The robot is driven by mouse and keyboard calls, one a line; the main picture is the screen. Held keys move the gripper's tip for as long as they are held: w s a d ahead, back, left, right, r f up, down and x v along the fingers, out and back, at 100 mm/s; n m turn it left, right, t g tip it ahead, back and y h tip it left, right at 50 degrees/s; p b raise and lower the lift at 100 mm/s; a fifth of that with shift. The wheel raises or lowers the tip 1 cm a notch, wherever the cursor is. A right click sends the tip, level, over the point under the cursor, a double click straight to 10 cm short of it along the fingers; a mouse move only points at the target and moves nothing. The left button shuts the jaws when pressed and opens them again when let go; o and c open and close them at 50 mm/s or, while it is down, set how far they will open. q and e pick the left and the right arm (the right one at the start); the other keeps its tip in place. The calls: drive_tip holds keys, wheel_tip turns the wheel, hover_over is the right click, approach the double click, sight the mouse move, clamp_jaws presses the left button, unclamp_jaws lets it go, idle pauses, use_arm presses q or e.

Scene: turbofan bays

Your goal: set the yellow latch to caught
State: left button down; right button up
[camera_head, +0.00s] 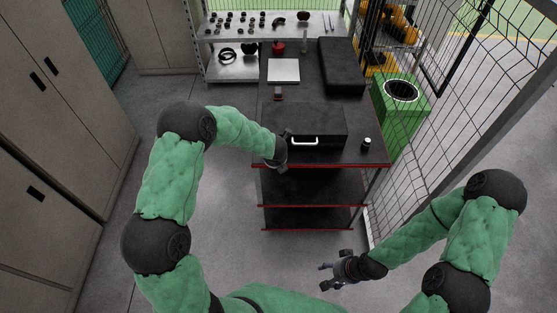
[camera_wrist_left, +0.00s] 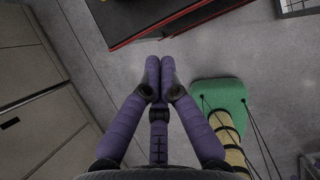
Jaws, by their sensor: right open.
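No yellow latch can be made out in either view. A black case (camera_head: 318,118) with a white handle (camera_head: 305,141) on its front sits on the dark bench (camera_head: 345,157). My left gripper (camera_head: 281,160) is at the case's front left corner in the head view, partly hidden by its own wrist. I cannot tell whether it touches the case. In the left wrist view my left gripper (camera_wrist_left: 159,78) has its purple fingers together, with nothing seen between them. My right gripper (camera_head: 335,272) is open and empty, low in front of the bench and apart from it.
A small dark jar (camera_head: 367,144) stands near the bench's right front corner. A white plate (camera_head: 284,71) and a long black box (camera_head: 341,65) lie farther back. A mesh fence and green bin (camera_head: 403,112) are on the right. Grey cabinets (camera_head: 62,95) line the left.

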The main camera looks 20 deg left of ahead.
use_arm(q)
wheel_tip(320, 180, up, 9)
drive_tip(key=s+p, duration=0.1)
drive_tip(key=shift+s+p, duration=0.15)
drive_tip(key=shift+p, duration=0.15)
use_arm(e)
drive_tip(key=shift+w+a+r, duration=0.15)
drive_tip(key=shift+w+r, duration=0.05)
drive_tip(key=shift+r, duration=0.25)
drive_tip(key=shift+w+a+r, duration=0.15)
drive_tip(key=shift+w+r, duration=0.05)
drive_tip(key=shift+r, duration=0.2)
use_arm(q)
drive_tip(key=shift+d+r, duration=0.1)
drive_tip(key=shift+d, duration=0.05)
use_arm(e)
drive_tip(key=shift+s, duration=0.1)
